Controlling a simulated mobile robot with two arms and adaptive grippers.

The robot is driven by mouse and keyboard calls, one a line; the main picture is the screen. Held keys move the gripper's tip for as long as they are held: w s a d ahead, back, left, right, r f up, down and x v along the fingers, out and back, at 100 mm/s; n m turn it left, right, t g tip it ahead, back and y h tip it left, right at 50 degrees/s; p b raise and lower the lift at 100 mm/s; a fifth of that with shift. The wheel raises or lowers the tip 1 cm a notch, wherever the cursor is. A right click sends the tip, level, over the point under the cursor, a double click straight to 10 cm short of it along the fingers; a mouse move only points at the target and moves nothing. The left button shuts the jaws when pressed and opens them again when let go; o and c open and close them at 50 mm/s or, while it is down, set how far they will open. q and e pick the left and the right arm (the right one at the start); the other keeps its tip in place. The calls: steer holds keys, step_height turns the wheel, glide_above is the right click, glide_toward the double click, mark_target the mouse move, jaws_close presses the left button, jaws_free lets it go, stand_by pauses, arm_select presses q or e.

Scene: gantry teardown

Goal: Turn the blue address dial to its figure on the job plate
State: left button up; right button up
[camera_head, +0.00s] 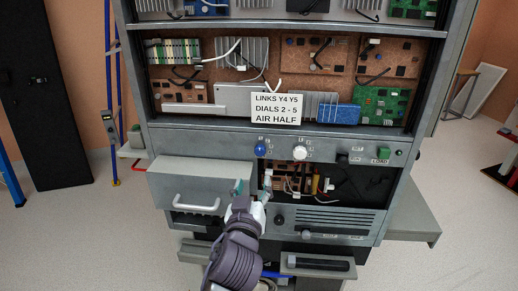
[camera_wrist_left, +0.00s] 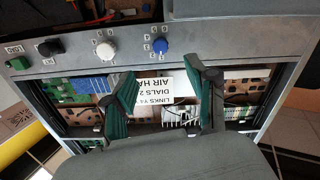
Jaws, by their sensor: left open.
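The blue address dial (camera_head: 261,150) is on the left of the cabinet's grey control strip; it also shows in the left wrist view (camera_wrist_left: 160,46), with small figures around it too small to read. The white job plate (camera_head: 277,107) above it reads "LINKS Y4 Y5, DIALS 2 - 5, AIR HALF"; it appears upside down in the left wrist view (camera_wrist_left: 170,88). My left gripper (camera_head: 252,187) is open and empty, below the blue dial in the head view and apart from it. Its two green-padded fingers (camera_wrist_left: 157,75) frame the plate in the wrist view.
A white dial (camera_head: 300,152) sits right of the blue one, then a black knob (camera_head: 342,158) and a green LOAD button (camera_head: 383,154). A grey drawer front (camera_head: 200,183) with a handle stands left of my gripper. An open bay with wiring (camera_head: 300,180) lies under the strip.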

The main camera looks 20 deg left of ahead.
mark_target(259, 152)
arm_select(q)
steer(key=w+p, duration=0.1)
steer(key=w, duration=0.3)
steer(key=w+a+p, duration=0.1)
steer(key=w, duration=0.3)
steer(key=w+a+p, duration=0.1)
steer(key=w, duration=0.3)
steer(key=shift+w+a+r, duration=0.15)
steer(key=shift+a+r, duration=0.05)
steer(key=shift+r, duration=0.15)
steer(key=shift+w+a+f+p, duration=0.1)
steer(key=shift+w+p, duration=0.2)
steer(key=shift+w, duration=0.3)
jaws_close()
